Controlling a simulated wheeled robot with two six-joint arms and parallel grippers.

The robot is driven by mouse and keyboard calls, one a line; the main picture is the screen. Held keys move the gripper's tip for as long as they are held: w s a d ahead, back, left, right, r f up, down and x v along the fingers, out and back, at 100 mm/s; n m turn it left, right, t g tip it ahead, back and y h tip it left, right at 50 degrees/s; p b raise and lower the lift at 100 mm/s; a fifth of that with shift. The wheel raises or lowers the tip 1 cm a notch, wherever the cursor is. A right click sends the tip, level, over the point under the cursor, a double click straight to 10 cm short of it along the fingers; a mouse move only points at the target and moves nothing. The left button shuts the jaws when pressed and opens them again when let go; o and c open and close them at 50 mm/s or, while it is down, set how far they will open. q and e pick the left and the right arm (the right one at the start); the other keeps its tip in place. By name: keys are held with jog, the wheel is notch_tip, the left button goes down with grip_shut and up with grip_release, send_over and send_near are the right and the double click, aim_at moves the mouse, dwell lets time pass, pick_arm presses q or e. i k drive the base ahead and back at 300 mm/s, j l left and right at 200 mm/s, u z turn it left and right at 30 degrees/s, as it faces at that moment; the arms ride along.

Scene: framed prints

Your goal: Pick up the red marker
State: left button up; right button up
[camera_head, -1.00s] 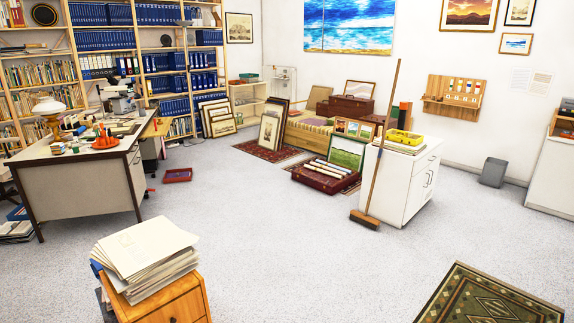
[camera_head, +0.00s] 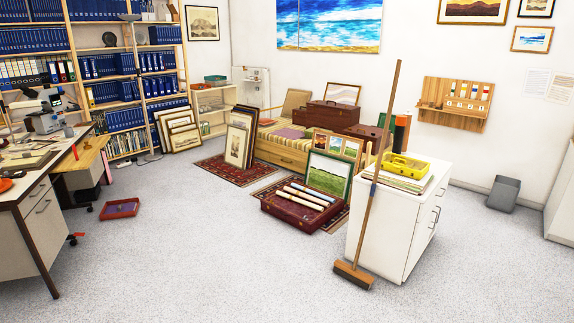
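A wooden rack (camera_head: 431,101) hangs on the back wall at the upper right. It holds several small upright items with white labels and coloured parts, some of them reddish. They are too small for me to tell whether one of them is the red marker. I cannot make out a red marker for certain elsewhere in the room. Neither of my grippers is in view.
A white cabinet (camera_head: 382,235) with a yellow toolbox (camera_head: 405,166) stands at the right. A broom (camera_head: 371,190) leans against its front. A desk (camera_head: 25,240) is at the left, with a red tray (camera_head: 120,208) on the floor nearby. The foreground floor is open.

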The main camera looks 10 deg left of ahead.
aim_at(73, 146)
jog(key=i+j+u, duration=0.15)
jog(key=i+u, duration=0.65)
jog(key=i, duration=0.25)
jog(key=i+l+u, duration=0.2)
jog(key=i+u, duration=0.2)
jog(key=i, duration=0.15)
jog(key=i+l+u, duration=0.4)
jog(key=i+j+u, duration=0.1)
jog(key=i+u, duration=0.25)
jog(key=i, duration=0.7)
jog(key=i+l+u, duration=0.15)
jog(key=i+u, duration=0.15)
jog(key=i, duration=0.75)
jog(key=i+j+u, duration=0.25)
jog(key=i, duration=0.4)
jog(key=i+j+u, duration=0.25)
jog(key=i, duration=0.35)
jog(key=i+j+z, duration=0.3)
jog(key=z, duration=0.15)
jog(key=i+j+z, duration=0.2)
jog(key=j+z, duration=0.25)
jog(key=i+j+z, duration=0.1)
jog(key=j+z, duration=0.35)
jog(key=j, duration=0.15)
jog(key=j+z, duration=0.9)
jog(key=j, duration=0.25)
jog(key=k+l+u, duration=0.2)
jog(key=l, duration=0.5)
jog(key=i, duration=0.1)
